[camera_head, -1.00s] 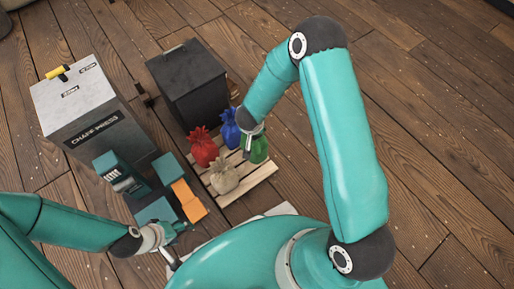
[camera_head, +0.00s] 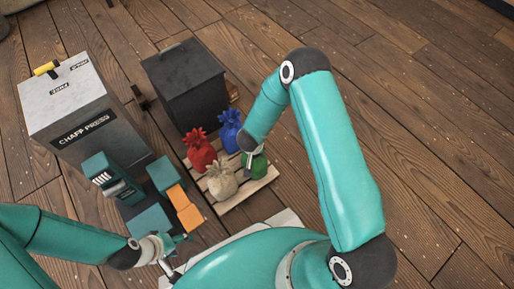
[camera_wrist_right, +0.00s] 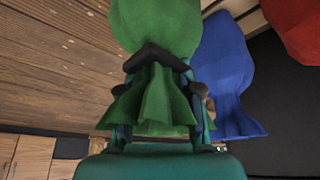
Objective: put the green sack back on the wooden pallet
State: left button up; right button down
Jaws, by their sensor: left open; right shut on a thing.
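The green sack (camera_head: 259,167) is at the right side of the wooden pallet (camera_head: 232,203) in the head view. My right gripper (camera_head: 250,153) is shut on its gathered neck, partly covering it. In the right wrist view the green sack (camera_wrist_right: 155,22) hangs between the fingers of the right gripper (camera_wrist_right: 158,60), its frilled top towards the camera. I cannot tell whether its base touches the slats. My left gripper (camera_head: 180,240) is open and empty, low in the head view, left of the pallet.
Red (camera_head: 201,155), blue (camera_head: 229,133) and cream (camera_head: 222,184) sacks stand on the pallet beside the green one. The blue sack (camera_wrist_right: 222,70) is close in the wrist view. A black bin (camera_head: 190,85) and the chaff press (camera_head: 75,110) stand behind. Floor to the right is clear.

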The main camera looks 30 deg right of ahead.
jog(key=shift+w, duration=0.1)
jog(key=c, duration=0.8)
grip_release()
jog(key=shift+o, duration=0.2)
jog(key=p+v, duration=0.5)
jog(key=v, duration=0.6)
jog(key=s+a+n+g+y, duration=0.1)
jog(key=s+a+n+y, duration=0.1)
jog(key=s, duration=0.6)
jog(key=s+a+f+n+g+y, duration=0.1)
jog(key=s+a+n+g+y, duration=0.1)
jog(key=s+a, duration=0.4)
jog(key=s+n+y, duration=0.1)
jog(key=s+y, duration=0.1)
jog(key=shift+a+f+y, duration=0.2)
jog(key=shift+a+y, duration=0.1)
jog(key=shift+a, duration=0.1)
jog(key=shift+s+p, duration=0.1)
jog(key=shift+p, duration=0.2)
